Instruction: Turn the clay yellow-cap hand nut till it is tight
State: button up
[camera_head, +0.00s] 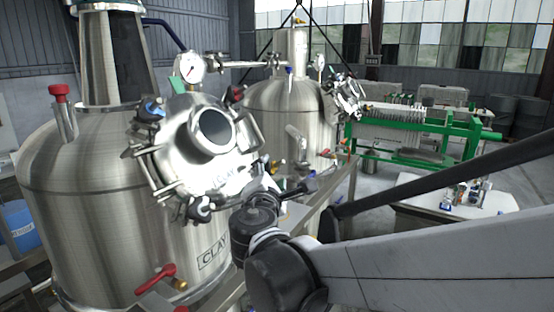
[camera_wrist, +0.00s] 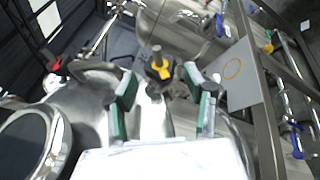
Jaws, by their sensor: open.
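Hand nuts and clamps ring the lid. In the wrist view the yellow-cap hand nut (camera_wrist: 163,70), a dark knob with a yellow part, lies ahead of my gripper (camera_wrist: 162,90), roughly centred between its fingers. The green-padded fingers are apart with nothing held. I cannot tell how much depth separates them from the nut. In the head view my gripper (camera_head: 285,187) is at the lid's right edge, and the nut is not clearly distinguishable.
A red-handled valve (camera_head: 157,280) juts from the tank's lower front. A pressure gauge (camera_head: 190,68) stands above the lid. A second steel tank (camera_head: 290,115) stands behind. Metal rails (camera_wrist: 262,110) run along the right of the wrist view. A green-framed press (camera_head: 420,135) is farther off.

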aim_at(276, 161)
jog(key=w, duration=0.2)
jog(key=w+p, duration=0.1)
jog(key=w, duration=0.5)
jog(key=shift+w+d, duration=0.25)
jog(key=shift+d, duration=0.15)
jog(key=shift+c, duration=0.5)
grip_shut()
jog(key=shift+w+f, duration=0.1)
